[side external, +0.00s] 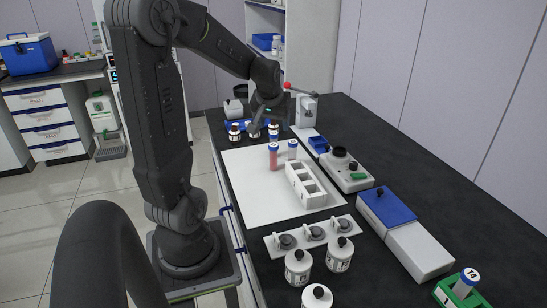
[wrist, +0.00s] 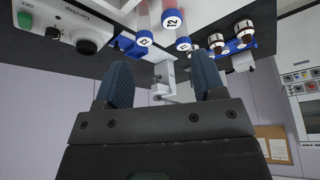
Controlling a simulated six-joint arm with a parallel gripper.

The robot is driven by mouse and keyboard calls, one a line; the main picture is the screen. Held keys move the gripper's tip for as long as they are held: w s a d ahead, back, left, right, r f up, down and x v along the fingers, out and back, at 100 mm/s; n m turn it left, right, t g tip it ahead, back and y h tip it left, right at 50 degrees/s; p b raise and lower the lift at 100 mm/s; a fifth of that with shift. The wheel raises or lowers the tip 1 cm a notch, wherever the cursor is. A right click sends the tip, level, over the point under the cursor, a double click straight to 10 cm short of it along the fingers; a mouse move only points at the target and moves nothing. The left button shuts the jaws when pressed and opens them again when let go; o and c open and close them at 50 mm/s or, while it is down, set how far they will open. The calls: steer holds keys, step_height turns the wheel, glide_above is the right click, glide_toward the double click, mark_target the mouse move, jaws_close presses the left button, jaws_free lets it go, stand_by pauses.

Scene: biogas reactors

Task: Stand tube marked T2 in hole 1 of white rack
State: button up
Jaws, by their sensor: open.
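Blue-capped tubes stand near the white rack. A tube with a pinkish-red body (side external: 273,160) stands on the white mat beside the rack's far end. In the wrist view, a cap that seems to read T2 (wrist: 172,20) tops a pinkish tube; a second marked cap (wrist: 144,38) is too small to read surely. A paler tube (side external: 292,151) is at the rack's far end; whether it is in a hole is unclear. The white rack (side external: 318,201) has several square openings. My gripper (side external: 262,118) is open and empty, above and beyond the tubes; its fingers (wrist: 161,82) show apart.
A device with a black knob (side external: 345,172) is right of the rack. A white holder (side external: 271,243) and white jars (side external: 298,266) are nearer. The mat's left part (side external: 245,175) is clear.

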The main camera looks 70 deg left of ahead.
mark_target(273, 146)
steer(key=shift+n, duration=0.3)
steer(key=x, duration=0.3)
steer(key=a+x, duration=0.1)
steer(key=x, duration=0.2)
steer(key=s+x, duration=0.1)
steer(key=x, duration=0.2)
steer(key=shift+s+a+r, duration=0.1)
steer(key=shift+a+r, duration=0.05)
steer(key=shift+a, duration=0.1)
steer(key=shift+x, duration=3)
